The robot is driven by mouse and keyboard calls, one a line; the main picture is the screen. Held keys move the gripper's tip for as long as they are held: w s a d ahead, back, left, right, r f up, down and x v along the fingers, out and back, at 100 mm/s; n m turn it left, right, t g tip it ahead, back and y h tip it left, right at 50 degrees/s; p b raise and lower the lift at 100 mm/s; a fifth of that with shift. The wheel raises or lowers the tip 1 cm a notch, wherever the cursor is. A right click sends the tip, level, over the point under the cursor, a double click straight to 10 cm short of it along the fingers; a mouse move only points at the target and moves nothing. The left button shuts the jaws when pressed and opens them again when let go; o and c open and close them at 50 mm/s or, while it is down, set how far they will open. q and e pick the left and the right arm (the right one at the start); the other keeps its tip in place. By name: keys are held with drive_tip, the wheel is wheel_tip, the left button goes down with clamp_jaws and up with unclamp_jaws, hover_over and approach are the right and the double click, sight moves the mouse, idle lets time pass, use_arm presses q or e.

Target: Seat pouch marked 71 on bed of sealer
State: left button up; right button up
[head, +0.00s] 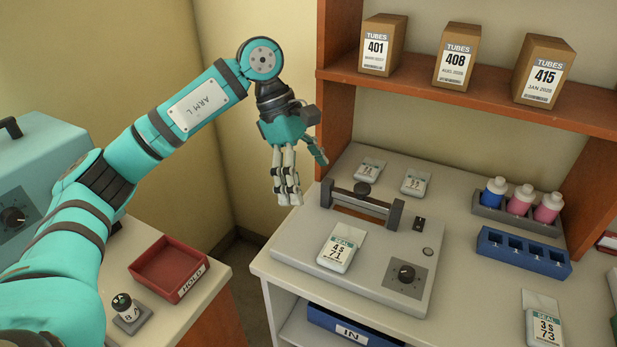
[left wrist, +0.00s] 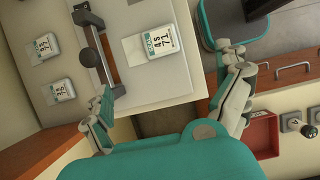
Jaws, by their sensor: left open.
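The pouch marked 71 (head: 337,250) is white with a green SEAL band and lies flat on the top of the grey sealer (head: 385,290), in front of its dark bar (head: 365,203). It also shows in the left wrist view (left wrist: 150,46), beside the bar. My left gripper (head: 304,182) is open and empty, hanging fingers down above and to the left of the sealer, apart from the pouch. Its spread fingers show in the left wrist view (left wrist: 172,88). My right gripper is not in view.
Two pouches (head: 369,169) (head: 415,182) lie behind the sealer; a pouch marked 73 (head: 543,325) lies right. A bottle rack (head: 515,219) and blue rack (head: 523,254) stand right. A shelf (head: 480,92) overhangs the back. A red HOLD tray (head: 166,276) is left, across a gap.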

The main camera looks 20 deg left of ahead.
sight(337, 250)
use_arm(q)
drive_tip(key=p+x, duration=0.2)
drive_tip(key=x, duration=1.5)
drive_tip(key=shift+d+f+p, duration=0.15)
drive_tip(key=shift+d+p, duration=0.05)
drive_tip(key=shift+p, duration=0.15)
drive_tip(key=c, duration=1.2)
drive_tip(key=shift+w, duration=0.2)
